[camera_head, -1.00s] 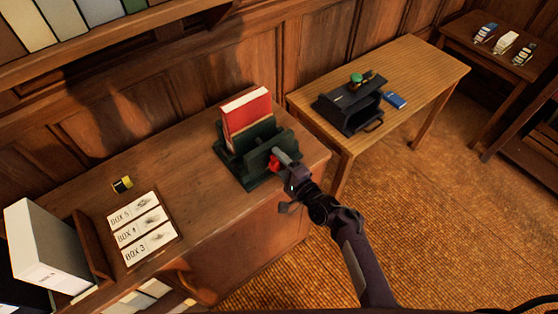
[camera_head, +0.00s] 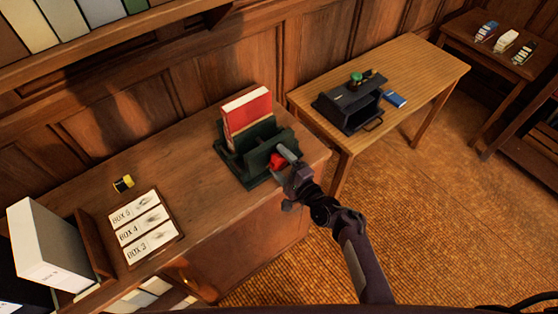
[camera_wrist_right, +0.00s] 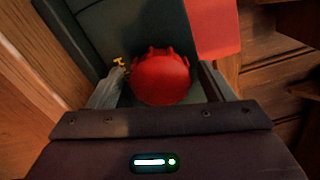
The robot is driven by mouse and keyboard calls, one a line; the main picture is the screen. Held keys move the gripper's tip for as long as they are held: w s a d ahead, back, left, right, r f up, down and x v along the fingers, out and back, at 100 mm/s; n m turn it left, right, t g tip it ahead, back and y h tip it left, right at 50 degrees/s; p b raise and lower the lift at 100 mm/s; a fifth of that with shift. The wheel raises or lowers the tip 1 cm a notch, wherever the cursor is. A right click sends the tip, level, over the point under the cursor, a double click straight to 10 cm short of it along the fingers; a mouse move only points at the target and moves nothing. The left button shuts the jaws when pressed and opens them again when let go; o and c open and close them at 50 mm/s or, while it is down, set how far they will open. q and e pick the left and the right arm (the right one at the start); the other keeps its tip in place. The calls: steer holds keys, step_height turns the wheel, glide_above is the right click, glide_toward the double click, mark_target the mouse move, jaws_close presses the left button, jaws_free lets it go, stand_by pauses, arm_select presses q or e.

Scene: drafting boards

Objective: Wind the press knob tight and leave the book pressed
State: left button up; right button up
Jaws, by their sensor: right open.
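A red book (camera_head: 246,110) stands upright in a dark green press (camera_head: 234,170) on the wooden cabinet. The red press knob (camera_head: 275,161) is on the press's near right side. My right gripper (camera_head: 285,163) is at the knob, with its fingers pointing toward the press. In the right wrist view the round, lobed red knob (camera_wrist_right: 160,78) lies between the two open fingers of my right gripper (camera_wrist_right: 164,88), with a finger on either side. The red book (camera_wrist_right: 214,28) shows at the top behind the green press plate (camera_wrist_right: 125,25). My left gripper is not in view.
A tray (camera_head: 180,236) of box labels, a small yellow and black item (camera_head: 123,184) and a white box file (camera_head: 50,245) are on the cabinet's left. A side table (camera_head: 425,78) holds a black container (camera_head: 349,103) and a small blue item (camera_head: 395,100). Woven floor lies at the right.

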steer(key=v, duration=0.8)
steer(key=shift+s, duration=0.15)
steer(key=shift+d, duration=0.1)
steer(key=s+d+f+n+g+h+b, duration=0.1)
steer(key=s+f+n+g+h+b, duration=0.3)
steer(key=f, duration=0.6)
steer(key=s+d+f+n+y+b, duration=0.1)
steer(key=s+f, duration=0.4)
steer(key=f, duration=0.6)
steer(key=s+d+f+n+g+h+b, duration=0.1)
steer(key=s+f+n+g+h+b, duration=0.3)
steer(key=f, duration=0.6)
steer(key=s+d+f+n+g+h+b, duration=0.1)
steer(key=s+d+f+n+g, duration=0.1)
steer(key=s+d+f, duration=0.2)
steer(key=s+d+f+n+g+h+b, duration=0.1)
steer(key=s+d+f+n+b, duration=0.1)
steer(key=s+f, duration=0.7)
steer(key=s+d+f+n+g+h+b, duration=0.1)
steer(key=s+d+f+n+g+b, duration=0.1)
steer(key=s+d+f, duration=0.5)
steer(key=s+n, duration=0.1)
steer(key=s, duration=0.5)
steer(key=shift+s+n+g+h, duration=0.2)
steer(key=shift+n+g+h, duration=0.1)
stand_by(1.0)
